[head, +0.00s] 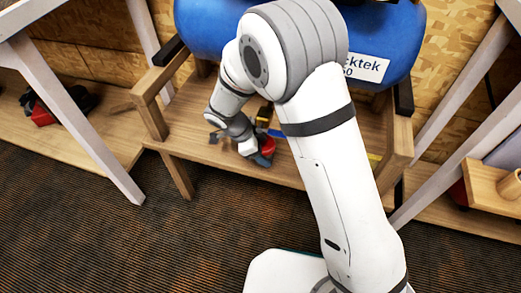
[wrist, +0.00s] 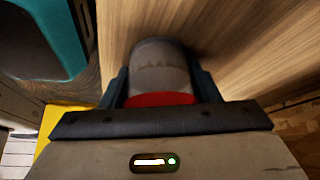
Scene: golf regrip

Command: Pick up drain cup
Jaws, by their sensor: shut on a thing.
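The drain cup (wrist: 160,72) is a greyish, rounded cup with a red band at its near end. It sits between the two dark fingers of my gripper (wrist: 163,88) in the wrist view, and the fingers are shut on it from both sides. In the head view my gripper (head: 262,157) is low over the wooden shelf, with a red part of the cup (head: 268,145) showing beside it. Whether the cup touches the wood cannot be told, and its far end is blurred.
The wooden shelf (head: 210,165) lies under a large blue tank (head: 205,28). A yellow thing (wrist: 62,118) and a teal-edged dark thing (wrist: 45,40) are left of the gripper in the wrist view. Pale table legs (head: 88,130) stand left and right; the carpet is clear.

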